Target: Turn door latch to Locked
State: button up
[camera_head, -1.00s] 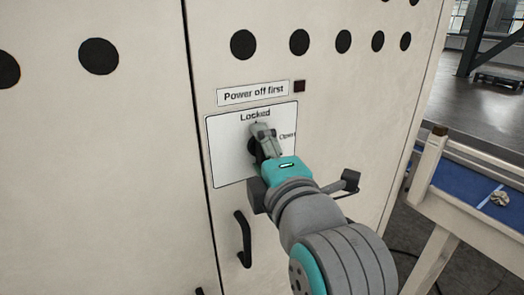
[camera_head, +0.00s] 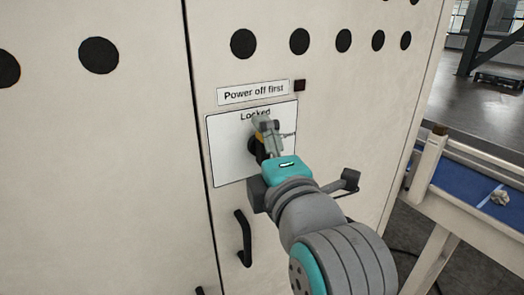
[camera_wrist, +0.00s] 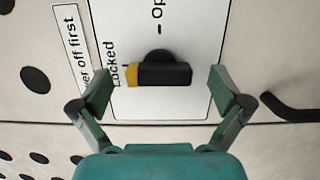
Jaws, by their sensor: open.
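The door latch (camera_wrist: 163,74) is a black handle with a yellow-orange tip on a white plate (camera_wrist: 205,25). In the wrist view its yellow tip points left, toward the word "Locked"; "Open" is at the top edge. In the head view the latch is mostly hidden by my gripper (camera_head: 266,129), with a bit of orange (camera_head: 259,139) showing. My gripper, also in the wrist view (camera_wrist: 166,92), is open. Its two fingers stand apart on either side of the latch, with clear gaps to both ends.
A blue-topped bench (camera_head: 470,180) stands right of the cabinet.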

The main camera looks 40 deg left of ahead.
jog(key=shift+w+d+v, duration=0.1)
jog(key=shift+w+v, duration=0.05)
jog(key=shift+v, duration=0.85)
jog(key=shift+w+d+v, duration=0.1)
jog(key=shift+w+v, duration=0.05)
jog(key=shift+v, duration=0.8)
jog(key=shift+w+d+v, duration=0.1)
jog(key=shift+w+v, duration=0.05)
jog(key=shift+v, duration=0.85)
jog(key=w+d+f+m+t+h, duration=0.25)
jog(key=d+f+m, duration=0.45)
jog(key=f, duration=0.6)
jog(key=w+d+f+m+t+h, duration=0.25)
jog(key=d+f+m, duration=0.25)
jog(key=d+f, duration=0.55)
jog(key=s+d+f+m+h, duration=0.5)
jog(key=s+d+f+m, duration=0.25)
jog(key=d+f, duration=0.4)
jog(key=s+d+f+m+h, duration=0.1)
jog(key=s+d+f+m, duration=0.1)
jog(key=s, duration=0.6)
jog(key=s+d+f+m+h, duration=0.2)
jog(key=s+d+m, duration=0.2)
jog(key=s, duration=0.4)
jog(key=s+d+f+m+h, duration=0.2)
jog(key=s+d+m, duration=0.2)
jog(key=s, duration=0.5)
jog(key=shift+d+f, duration=0.2)
jog(key=shift+d, duration=0.05)
